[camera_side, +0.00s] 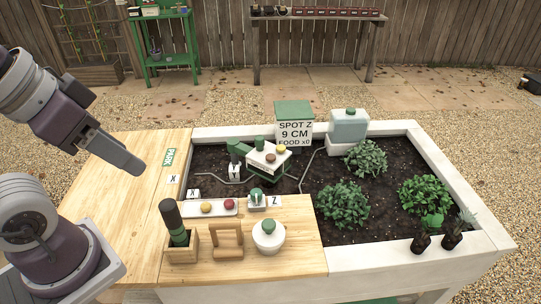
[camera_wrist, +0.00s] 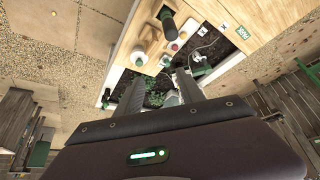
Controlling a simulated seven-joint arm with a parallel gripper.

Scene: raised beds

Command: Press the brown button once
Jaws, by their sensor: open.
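The brown button (camera_side: 270,157) is on top of a white and green device (camera_side: 264,165) in the soil of the raised bed. A yellow button (camera_side: 281,149) sits just behind it on the same top. In the wrist view the device is small (camera_wrist: 200,68), and I cannot make out the brown button there. My gripper (camera_side: 137,169) is in the air over the left part of the wooden board, well left of the device and apart from it. In the wrist view its two fingers (camera_wrist: 160,84) are spread with nothing between them.
A white panel (camera_side: 218,208) with yellow and red buttons, a green switch box (camera_side: 257,201), a dark-handled tool (camera_side: 172,221), a wooden handle block (camera_side: 227,241) and a white jar (camera_side: 268,237) stand on the board. A sign (camera_side: 294,131) and plants (camera_side: 343,204) are in the bed.

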